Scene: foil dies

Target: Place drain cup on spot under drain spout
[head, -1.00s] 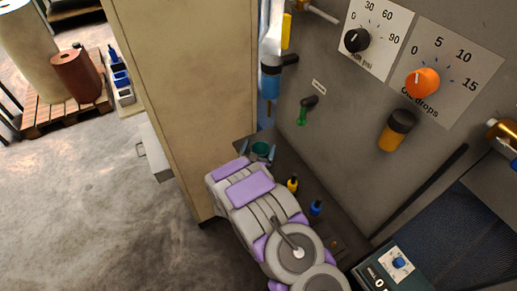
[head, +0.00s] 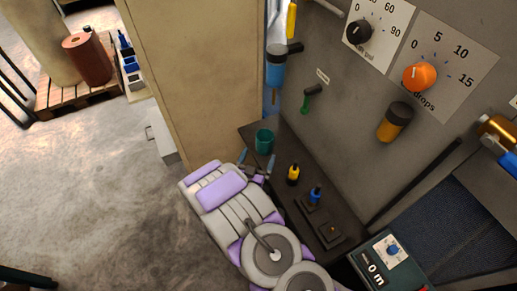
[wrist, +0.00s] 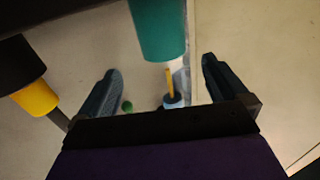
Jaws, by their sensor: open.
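The green drain cup (head: 264,141) stands upright at the far end of the dark shelf (head: 300,170). A thin yellow-brown tube (head: 274,97), seemingly the drain spout, hangs from the blue filter bowl (head: 275,68) above it. In the wrist view, which looks upside down, the cup (wrist: 158,28) lines up closely with the tube (wrist: 169,78); exact centring cannot be told. My gripper (head: 257,160) is open and empty on the near side of the cup, apart from it; its fingers (wrist: 156,75) show on either side in the wrist view. Any spot under the cup is hidden.
A yellow bottle (head: 293,174) and a blue bottle (head: 315,195) stand on the shelf, right of my gripper. A green-handled valve (head: 308,100) and an amber bowl (head: 395,122) stick out from the panel. A beige cabinet (head: 195,85) rises at the left.

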